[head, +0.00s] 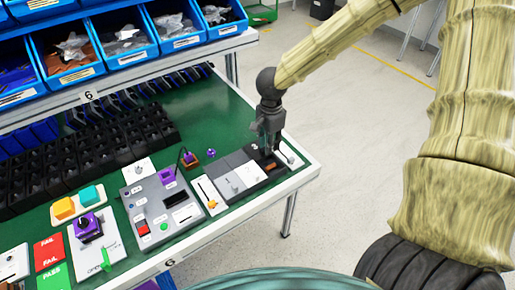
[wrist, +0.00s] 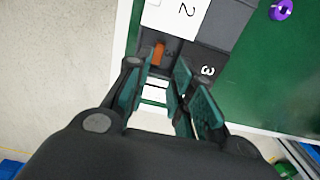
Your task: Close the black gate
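The black gate (wrist: 207,62), a dark panel marked 3, is at the right end of a row of numbered panels on the green workbench. In the head view this dark section (head: 262,176) lies partly behind my gripper (head: 267,148). An orange-brown piece (head: 270,166) shows in a dark slot beside it; it also shows in the wrist view (wrist: 159,53). My gripper (wrist: 160,68) points down over this slot, with its teal fingers apart and nothing seen between them. Whether a finger touches the gate cannot be told.
Grey and white panels (head: 232,180) adjoin on the left, then a grey control box (head: 160,207) with a purple part. A small purple knob (head: 211,153) stands behind. Blue bins (head: 125,38) line the raised back shelf. The bench's right edge (head: 308,172) is close.

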